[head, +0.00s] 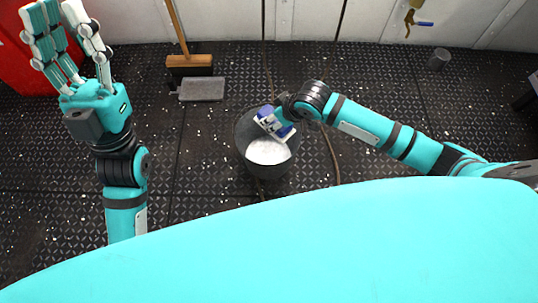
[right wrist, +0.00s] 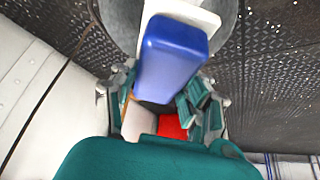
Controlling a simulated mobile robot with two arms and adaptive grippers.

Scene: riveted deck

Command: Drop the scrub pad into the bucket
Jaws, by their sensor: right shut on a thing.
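The scrub pad (head: 267,118), blue with a white layer, is held tilted over the upper part of the dark bucket (head: 241,148). My right gripper (head: 281,113) is shut on it. In the right wrist view the pad's blue face (right wrist: 172,52) sits between the fingers of my right gripper (right wrist: 160,95), with its white layer behind. The bucket's grey rim (right wrist: 122,22) shows beyond the pad there. White, foamy-looking content fills the bucket's inside. My left gripper (head: 62,30) is at the upper left, its fingers spread and empty, far from the bucket.
A red cabinet (head: 18,55) stands at upper left. A hose (head: 331,155) lies right of the bucket. A small grey can (head: 438,59) stands at upper right.

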